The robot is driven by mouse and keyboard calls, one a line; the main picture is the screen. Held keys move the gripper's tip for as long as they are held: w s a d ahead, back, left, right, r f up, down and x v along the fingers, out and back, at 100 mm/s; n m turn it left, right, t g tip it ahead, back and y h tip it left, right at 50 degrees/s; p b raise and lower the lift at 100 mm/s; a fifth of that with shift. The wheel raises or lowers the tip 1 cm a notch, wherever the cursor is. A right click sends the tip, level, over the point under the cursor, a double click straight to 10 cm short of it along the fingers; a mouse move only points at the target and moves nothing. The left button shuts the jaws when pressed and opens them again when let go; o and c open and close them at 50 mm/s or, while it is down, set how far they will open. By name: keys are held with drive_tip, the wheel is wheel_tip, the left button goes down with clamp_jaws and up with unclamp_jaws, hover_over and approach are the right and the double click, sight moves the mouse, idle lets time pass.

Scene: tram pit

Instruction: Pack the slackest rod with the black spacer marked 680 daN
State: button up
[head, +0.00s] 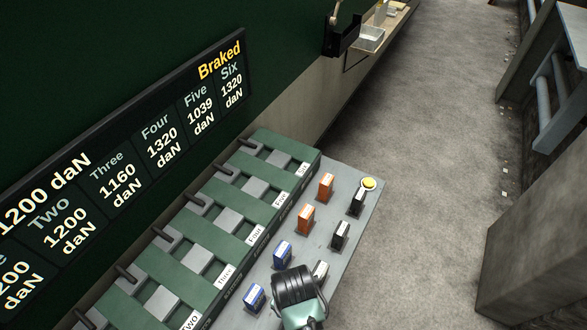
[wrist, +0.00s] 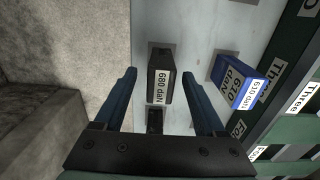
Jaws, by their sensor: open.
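In the wrist view a black spacer (wrist: 160,80) labelled 680 daN stands on the grey shelf, between the fingers of my gripper (wrist: 158,76). The gripper is open, with a finger on each side and visible gaps. In the head view my gripper (head: 297,300) is over the near end of the shelf (head: 345,180). A dark spacer (head: 320,270) shows partly beside it; its label is unreadable there. Green rod bays in the rack (head: 262,140) carry labels Two to Six. On the board (head: 170,150), Five shows 1039 daN, the lowest value readable.
A blue spacer (wrist: 235,82) labelled 610 daN stands right of the black one.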

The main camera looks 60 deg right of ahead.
drive_tip(key=shift+f, duration=0.85)
drive_tip(key=shift+c, duration=0.3)
drive_tip(key=shift+w, duration=0.1)
clamp_jaws()
